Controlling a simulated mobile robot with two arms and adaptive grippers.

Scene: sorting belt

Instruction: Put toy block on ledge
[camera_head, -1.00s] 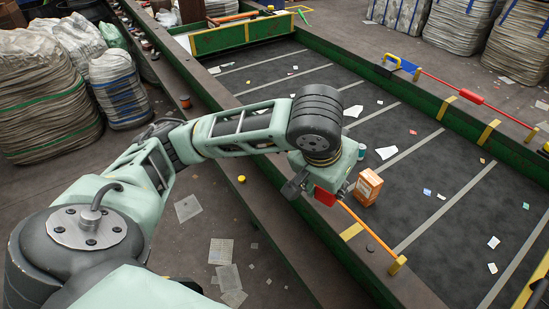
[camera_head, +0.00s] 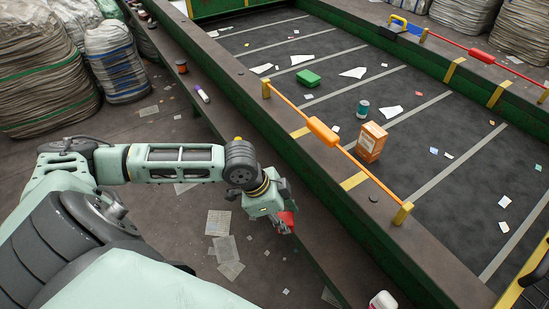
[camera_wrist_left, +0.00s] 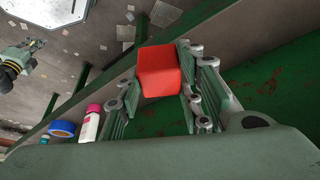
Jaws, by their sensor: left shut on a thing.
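A red toy block (camera_head: 287,218) is held in my left gripper (camera_head: 284,226), which is shut on it. The block also shows between the finger pads in the left wrist view (camera_wrist_left: 160,70). A narrow brown ledge (camera_head: 240,143) runs low along the outside of the belt's green side wall. The gripper and block appear over or beside this ledge, outside the belt; I cannot tell whether the block touches it. The gripper hides part of the ledge.
The belt's raised rim (camera_head: 325,162) carries an orange bar (camera_head: 322,132).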

